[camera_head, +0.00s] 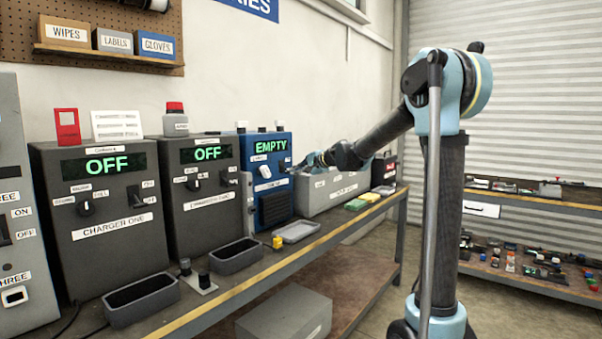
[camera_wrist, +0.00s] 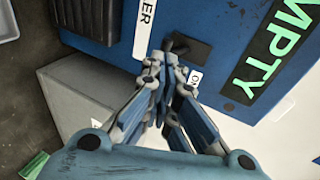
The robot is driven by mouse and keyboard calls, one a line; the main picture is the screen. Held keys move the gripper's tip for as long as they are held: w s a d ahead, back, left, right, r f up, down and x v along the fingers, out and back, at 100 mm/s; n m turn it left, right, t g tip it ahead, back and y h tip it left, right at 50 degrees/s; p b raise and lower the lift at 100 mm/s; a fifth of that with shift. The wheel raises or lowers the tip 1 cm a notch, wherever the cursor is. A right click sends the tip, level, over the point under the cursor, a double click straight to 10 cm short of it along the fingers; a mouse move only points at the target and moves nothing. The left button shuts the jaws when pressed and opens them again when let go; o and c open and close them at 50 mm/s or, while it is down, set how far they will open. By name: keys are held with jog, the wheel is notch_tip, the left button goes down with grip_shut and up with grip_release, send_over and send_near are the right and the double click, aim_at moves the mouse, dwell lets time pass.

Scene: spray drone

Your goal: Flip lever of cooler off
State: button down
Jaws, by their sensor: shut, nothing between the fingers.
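The cooler (camera_head: 258,158) is the blue box with a green "EMPTY" display in the head view. Its blue front panel (camera_wrist: 224,24) fills the upper part of the wrist view, turned on its side. A black lever (camera_wrist: 178,45) sits on a dark plate there, with an "ON" label (camera_wrist: 195,78) beside it. My gripper (camera_wrist: 163,60) is shut and empty, its fingertips right at the lever; I cannot tell whether they touch it.
A grey box (camera_head: 330,190) stands just right of the cooler; it shows below the panel in the wrist view (camera_wrist: 75,95). Two dark chargers reading "OFF" (camera_head: 105,205) stand to the left. Grey trays (camera_head: 237,255) and small items line the bench front.

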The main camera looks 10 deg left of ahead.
jog(key=shift+r, duration=0.15)
jog(key=shift+r, duration=0.65)
jog(key=d+f+v, duration=0.1)
jog(key=f+v, duration=0.2)
jog(key=v, duration=1)
jog(key=shift+s+d, duration=0.2)
jog(key=shift+s, duration=0.3)
jog(key=shift+r, duration=0.1)
jog(key=s+d+f+n+g+h, duration=0.2)
jog(key=s+d+f, duration=0.6)
jog(key=s, duration=0.5)
jog(key=s+d+f+n+g+h, duration=0.2)
jog(key=s+d+f+h, duration=0.3)
jog(key=s+f, duration=0.8)
jog(key=s+d+f+n+g+h, duration=0.2)
jog(key=s+d+f+n+h, duration=0.1)
jog(key=s+d+f, duration=0.8)
jog(key=s, duration=0.3)
jog(key=shift+s+h, duration=0.35)
jog(key=shift+h, duration=0.05)
jog(key=shift+f, duration=0.1)
